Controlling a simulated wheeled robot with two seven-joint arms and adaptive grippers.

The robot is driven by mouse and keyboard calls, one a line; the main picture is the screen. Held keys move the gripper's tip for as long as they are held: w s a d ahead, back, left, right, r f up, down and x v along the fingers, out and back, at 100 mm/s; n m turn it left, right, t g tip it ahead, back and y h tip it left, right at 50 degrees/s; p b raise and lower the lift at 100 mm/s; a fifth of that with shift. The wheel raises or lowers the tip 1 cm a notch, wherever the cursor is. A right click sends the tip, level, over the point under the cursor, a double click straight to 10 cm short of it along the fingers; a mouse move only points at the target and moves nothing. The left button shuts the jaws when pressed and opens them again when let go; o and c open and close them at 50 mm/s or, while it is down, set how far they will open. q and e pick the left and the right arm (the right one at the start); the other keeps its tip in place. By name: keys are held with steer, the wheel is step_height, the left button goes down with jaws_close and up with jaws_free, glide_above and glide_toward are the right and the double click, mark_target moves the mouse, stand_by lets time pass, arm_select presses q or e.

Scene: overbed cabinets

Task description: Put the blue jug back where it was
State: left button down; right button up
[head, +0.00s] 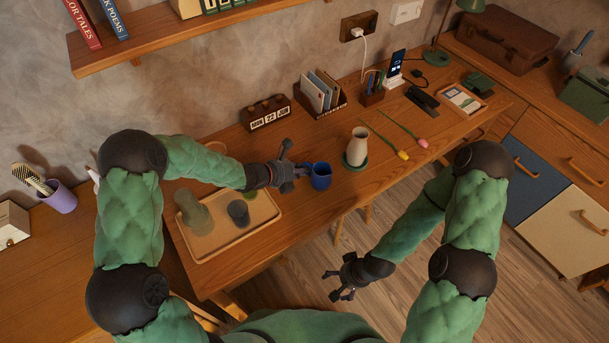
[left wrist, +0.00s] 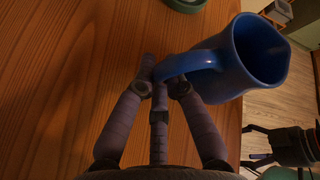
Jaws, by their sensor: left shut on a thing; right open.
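The blue jug (head: 321,177) is at the front part of the desk, right of the tray. My left gripper (head: 299,169) is shut on its handle, with the jug on the gripper's right. In the left wrist view the jug (left wrist: 258,55) shows its open mouth toward the right, and the fingers (left wrist: 160,85) close around the handle. I cannot tell whether the jug touches the desk. My right gripper (head: 340,281) is open and empty, low over the floor in front of the desk.
A wooden tray (head: 262,222) holds a grey-green pitcher (head: 194,212) and a dark cup (head: 238,213). A block calendar (head: 267,114) stands behind. Bare desk lies between.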

arm_select(q)
steer(key=shift+f+b, duration=0.3)
steer(key=shift+f, duration=0.8)
steer(key=shift+f, duration=0.15)
steer(key=c, duration=1.3)
jaws_free()
steer(key=p+v, duration=0.3)
steer(key=v, duration=0.9)
steer(key=shift+p, duration=0.35)
